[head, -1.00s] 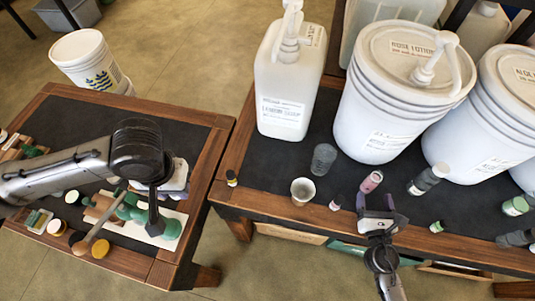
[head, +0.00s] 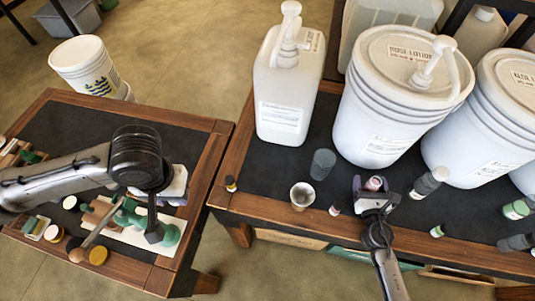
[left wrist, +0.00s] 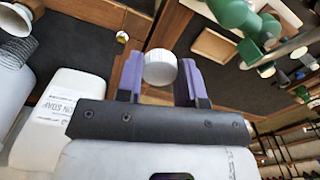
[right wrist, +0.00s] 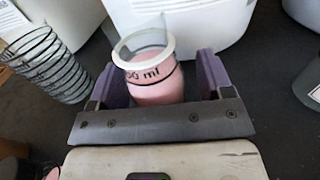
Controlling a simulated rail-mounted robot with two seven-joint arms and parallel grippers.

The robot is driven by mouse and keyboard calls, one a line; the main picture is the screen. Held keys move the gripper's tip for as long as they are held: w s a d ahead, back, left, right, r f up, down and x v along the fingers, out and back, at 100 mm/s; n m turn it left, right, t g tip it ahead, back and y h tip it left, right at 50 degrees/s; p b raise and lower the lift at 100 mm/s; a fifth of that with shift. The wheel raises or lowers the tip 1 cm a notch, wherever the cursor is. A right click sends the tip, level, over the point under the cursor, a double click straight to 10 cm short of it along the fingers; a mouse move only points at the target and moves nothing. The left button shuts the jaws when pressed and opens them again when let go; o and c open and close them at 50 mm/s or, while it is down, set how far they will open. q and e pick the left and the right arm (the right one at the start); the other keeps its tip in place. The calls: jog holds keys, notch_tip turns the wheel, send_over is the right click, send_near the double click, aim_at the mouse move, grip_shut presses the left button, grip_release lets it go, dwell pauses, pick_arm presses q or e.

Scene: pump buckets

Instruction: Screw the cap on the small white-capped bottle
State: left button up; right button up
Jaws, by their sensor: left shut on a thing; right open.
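The small bottle (right wrist: 155,80) has pink contents, "50 ml" lettering and a pale ring at its uncapped mouth. It stands upright on the dark table top, and its pink top shows in the head view (head: 374,183). My right gripper (right wrist: 155,85) is open with one purple finger on each side of the bottle; it also shows in the head view (head: 373,190). My left gripper (left wrist: 160,75) is shut on a round white cap (left wrist: 161,66), held between its purple fingers over the left table. In the head view the cap is hidden.
A pump bottle (head: 286,90) and a large pump bucket (head: 385,105) stand behind the bottle. A dark cup (head: 322,164), a pale cup (head: 303,195) and a grey bottle (head: 428,182) stand nearby. A gap separates the tables.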

jog(key=c, duration=1.1)
jog(key=shift+o, duration=0.2)
jog(key=shift+r, duration=0.15)
